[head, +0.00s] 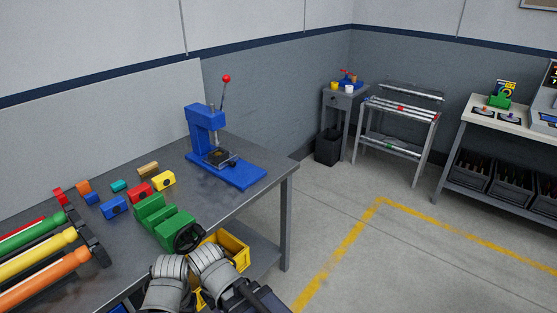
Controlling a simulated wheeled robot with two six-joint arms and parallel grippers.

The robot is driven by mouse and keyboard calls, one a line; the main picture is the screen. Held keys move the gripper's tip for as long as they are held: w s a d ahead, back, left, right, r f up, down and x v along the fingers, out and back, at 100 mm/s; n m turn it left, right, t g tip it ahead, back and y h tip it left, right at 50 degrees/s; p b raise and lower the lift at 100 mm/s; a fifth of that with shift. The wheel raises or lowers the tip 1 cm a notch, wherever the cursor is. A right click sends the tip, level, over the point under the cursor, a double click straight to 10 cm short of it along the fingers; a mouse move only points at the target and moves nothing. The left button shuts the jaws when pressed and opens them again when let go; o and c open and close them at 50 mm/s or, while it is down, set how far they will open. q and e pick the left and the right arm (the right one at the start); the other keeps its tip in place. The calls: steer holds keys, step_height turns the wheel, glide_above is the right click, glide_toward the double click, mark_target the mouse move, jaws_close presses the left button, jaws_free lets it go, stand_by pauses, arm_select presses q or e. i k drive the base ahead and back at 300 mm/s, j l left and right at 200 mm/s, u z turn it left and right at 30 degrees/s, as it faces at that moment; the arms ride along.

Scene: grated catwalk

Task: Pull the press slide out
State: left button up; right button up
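A blue bench press (203,122) stands upright near the far end of the grey workbench (222,205). Its blue base plate (240,177) lies along the bench toward the right. A lever with a red knob (226,78) points up. A small dark slide (218,157) with a yellowish patch sits under the press head, and a dark knob (233,165) shows at its front. How far the slide is in or out is hard to tell. Grey links of my arms show at the bottom centre, well short of the press. No gripper fingers are visible.
A green vise (164,221) with a black handwheel lies between my arms and the press. Several coloured blocks (115,207) and long rollers (40,262) cover the left bench. A yellow bin (236,250) is below the bench edge. Floor right of the bench is open.

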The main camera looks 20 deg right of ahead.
mark_target(220, 162)
steer(key=z, duration=0.4)
steer(key=i+l+z, duration=0.4)
steer(key=i+l, duration=0.3)
steer(key=l, duration=0.1)
